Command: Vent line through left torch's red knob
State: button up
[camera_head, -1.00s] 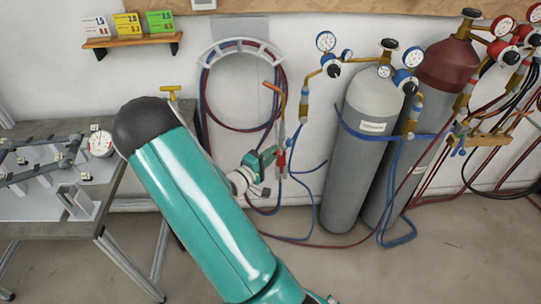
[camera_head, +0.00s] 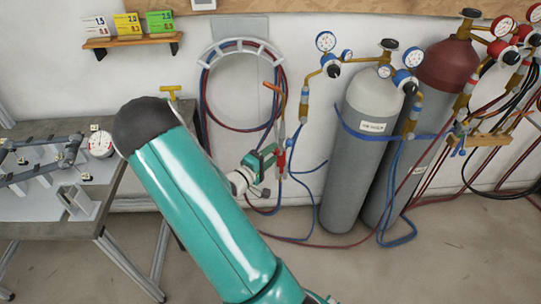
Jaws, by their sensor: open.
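A torch (camera_head: 281,120) with an orange-brown tip hangs upright against the wall, below a hose hanger. A small red part (camera_head: 281,158), which looks like its red knob, sits low on the torch where the hoses join. My gripper (camera_head: 274,158) is open, its green and dark body just left of the red part. The fingertips are small and overlap the torch in this view; I cannot tell whether they touch the knob or stand around it. My teal arm crosses the middle of the picture and hides part of the floor and wall.
Grey gas cylinders (camera_head: 345,175) and a dark red-topped one (camera_head: 447,70) with gauges stand at right. Blue and red hoses (camera_head: 205,100) loop on the white hanger (camera_head: 240,46) and trail on the floor. A workbench (camera_head: 75,225) with a jig stands at left.

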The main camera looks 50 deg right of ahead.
jog(key=a, duration=1.3)
jog(key=shift+w+a, duration=0.35)
jog(key=shift+w, duration=0.05)
jog(key=s+a+r+t+y, duration=0.3)
jog(key=s+a+r+y, duration=0.1)
jog(key=a+r+y, duration=0.5)
jog(key=s+a+r+t+y, duration=0.3)
jog(key=a+r+y, duration=0.6)
jog(key=a+r, duration=0.4)
jog(key=s+a, duration=0.1)
jog(key=a, duration=0.2)
jog(key=shift+s+a+n+t, duration=0.3)
jog(key=shift+s+a+n, duration=0.05)
jog(key=shift+n, duration=0.05)
jog(key=shift+c, duration=0.3)
